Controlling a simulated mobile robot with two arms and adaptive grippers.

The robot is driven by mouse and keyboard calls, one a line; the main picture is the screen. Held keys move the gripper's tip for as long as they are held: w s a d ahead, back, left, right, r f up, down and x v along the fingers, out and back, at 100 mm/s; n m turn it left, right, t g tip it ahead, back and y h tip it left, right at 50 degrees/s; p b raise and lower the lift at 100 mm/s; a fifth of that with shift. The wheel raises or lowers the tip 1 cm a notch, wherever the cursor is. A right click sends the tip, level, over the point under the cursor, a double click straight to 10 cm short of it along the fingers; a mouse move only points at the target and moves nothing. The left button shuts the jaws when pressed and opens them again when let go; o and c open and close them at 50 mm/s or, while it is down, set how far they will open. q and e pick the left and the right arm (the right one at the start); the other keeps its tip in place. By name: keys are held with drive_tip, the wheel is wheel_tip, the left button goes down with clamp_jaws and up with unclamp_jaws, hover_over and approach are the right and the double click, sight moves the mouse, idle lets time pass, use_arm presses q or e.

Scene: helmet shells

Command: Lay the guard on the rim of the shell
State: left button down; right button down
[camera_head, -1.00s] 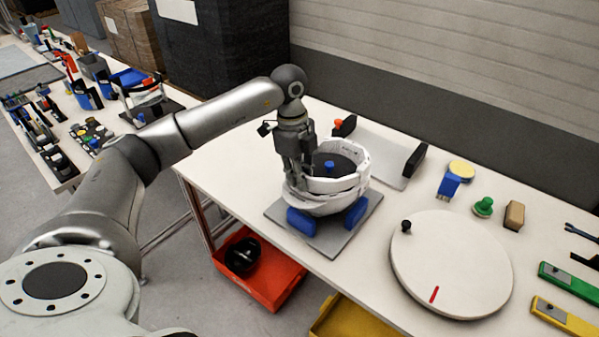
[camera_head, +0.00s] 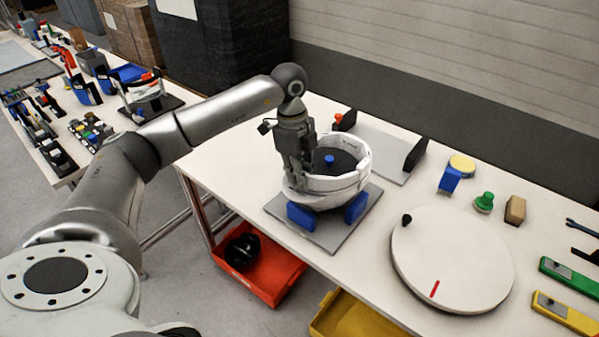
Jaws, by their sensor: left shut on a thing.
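The white shell (camera_head: 322,203) sits like an open bowl on a grey plate, between blue blocks (camera_head: 300,216). The guard (camera_head: 345,182) appears as a white curved band around the top of the shell, close on its rim; I cannot tell whether it touches all the way round. My left gripper (camera_head: 304,178) points down at the left side of the shell, shut on the guard's near left part. The fingers hide that part of the guard and rim. A dark disc with a blue knob (camera_head: 329,160) shows inside the ring. My right gripper is out of view.
A grey plate with black end blocks (camera_head: 378,150) lies behind the shell. A white turntable (camera_head: 452,262) with a red mark is at right, near a green knob (camera_head: 484,202) and a tan block (camera_head: 515,210). Red (camera_head: 275,285) and yellow bins sit below the table's front edge.

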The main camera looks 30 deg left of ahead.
use_arm(q)
drive_tip(key=c, duration=1.5)
unclamp_jaws()
drive_tip(key=shift+o, duration=0.2)
wheel_tip(320, 180, up, 12)
drive_tip(key=a, duration=0.1)
drive_tip(key=shift+a, duration=0.25)
drive_tip(key=shift+w+f, duration=0.1)
drive_tip(key=shift+f, duration=0.05)
